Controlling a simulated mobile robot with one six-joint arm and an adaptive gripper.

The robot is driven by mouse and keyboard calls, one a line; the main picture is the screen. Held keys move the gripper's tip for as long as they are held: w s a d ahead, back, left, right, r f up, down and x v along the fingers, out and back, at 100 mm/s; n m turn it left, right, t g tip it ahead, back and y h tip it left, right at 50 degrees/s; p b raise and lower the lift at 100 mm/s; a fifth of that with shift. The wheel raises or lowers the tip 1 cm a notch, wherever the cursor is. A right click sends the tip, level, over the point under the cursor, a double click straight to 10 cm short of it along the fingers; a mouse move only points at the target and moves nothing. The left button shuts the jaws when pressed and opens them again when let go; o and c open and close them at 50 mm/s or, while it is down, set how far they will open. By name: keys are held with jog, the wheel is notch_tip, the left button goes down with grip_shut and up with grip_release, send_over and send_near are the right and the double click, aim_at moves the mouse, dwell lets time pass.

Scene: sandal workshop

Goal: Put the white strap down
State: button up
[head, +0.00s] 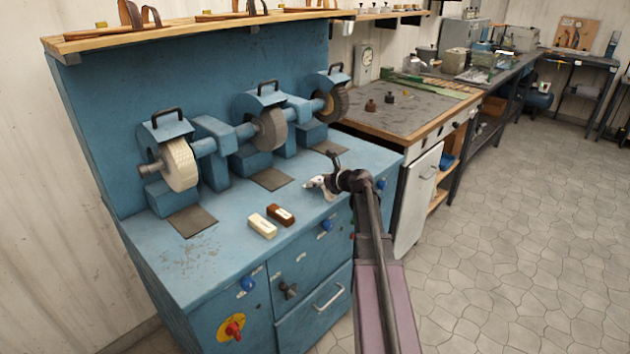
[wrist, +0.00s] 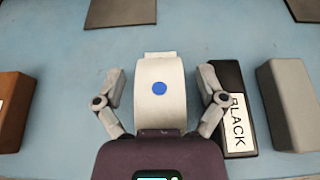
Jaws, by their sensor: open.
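The white strap (wrist: 160,100), a pale curved band with a blue dot, lies on the blue bench top in the wrist view. Its near end is hidden behind my gripper's dark body. My gripper (wrist: 160,88) is open, one finger on each side of the strap, with a visible gap between each finger and the strap. In the head view my gripper (head: 318,184) is low over the right part of the blue bench (head: 215,245). The strap is too small there to tell from the fingers.
In the wrist view a black block labelled BLACK (wrist: 235,120) is close by the right finger, a grey block (wrist: 286,105) beyond it, and a brown block (wrist: 14,110) at left. Cream (head: 262,225) and brown (head: 281,214) blocks lie nearer the bench front. Grinding wheels (head: 180,165) stand behind.

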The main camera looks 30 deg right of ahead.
jog(key=p+v, duration=0.4)
jog(key=v, duration=0.7)
jog(key=shift+s, duration=0.15)
